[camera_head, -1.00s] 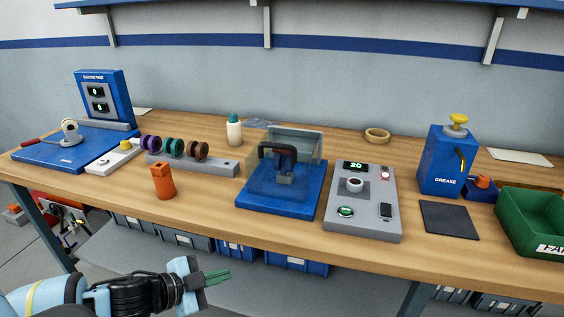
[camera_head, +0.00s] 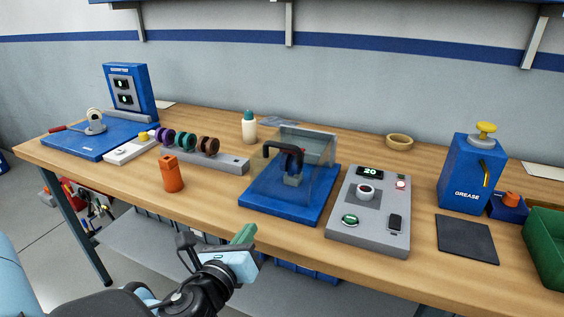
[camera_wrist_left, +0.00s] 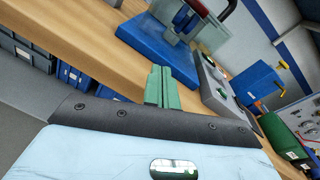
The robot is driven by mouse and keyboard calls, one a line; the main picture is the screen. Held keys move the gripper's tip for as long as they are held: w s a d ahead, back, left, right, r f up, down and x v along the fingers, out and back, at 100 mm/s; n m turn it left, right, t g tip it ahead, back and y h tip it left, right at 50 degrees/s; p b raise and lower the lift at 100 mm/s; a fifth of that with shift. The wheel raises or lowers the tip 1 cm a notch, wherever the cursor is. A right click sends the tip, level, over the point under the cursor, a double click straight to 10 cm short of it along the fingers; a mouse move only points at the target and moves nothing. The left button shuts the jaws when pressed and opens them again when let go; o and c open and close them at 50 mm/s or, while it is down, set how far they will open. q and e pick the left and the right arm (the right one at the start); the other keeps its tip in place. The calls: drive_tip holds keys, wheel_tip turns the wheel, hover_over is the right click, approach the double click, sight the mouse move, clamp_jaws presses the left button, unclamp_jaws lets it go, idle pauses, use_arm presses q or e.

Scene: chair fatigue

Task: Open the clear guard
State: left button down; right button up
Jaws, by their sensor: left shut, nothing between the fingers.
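The clear guard (camera_head: 322,160) is a see-through box on a blue base (camera_head: 272,205) near the middle of the bench. The guard looks closed over the fixture. In the left wrist view the blue base (camera_wrist_left: 150,45) is at the top, with part of the guard (camera_wrist_left: 211,34) beside it. My left gripper (camera_head: 244,234) is shut and empty, its green fingers in front of the bench's front edge, apart from the guard. In the left wrist view its fingertips (camera_wrist_left: 159,72) point toward the base. My right gripper is not in view.
A grey control box (camera_head: 370,212) stands close right of the base. A blue grease dispenser (camera_head: 470,175) and a dark pad (camera_head: 466,238) are farther right.

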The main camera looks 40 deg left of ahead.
use_arm(q)
wheel_tip(320, 180, up, 8)
drive_tip(key=w+m+t, duration=0.2)
drive_tip(key=m+t, duration=0.1)
drive_tip(key=m, duration=0.3)
drive_tip(key=p, duration=0.1)
approach(294, 155)
drive_tip(key=shift+h, duration=0.3)
drive_tip(key=shift+w+a+r, duration=1.25)
drive_tip(key=shift+a+r, duration=0.15)
drive_tip(key=shift+r, duration=0.15)
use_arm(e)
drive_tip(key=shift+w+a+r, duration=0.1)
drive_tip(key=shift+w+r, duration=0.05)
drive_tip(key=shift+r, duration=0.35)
use_arm(q)
drive_tip(key=shift+a, duration=0.1)
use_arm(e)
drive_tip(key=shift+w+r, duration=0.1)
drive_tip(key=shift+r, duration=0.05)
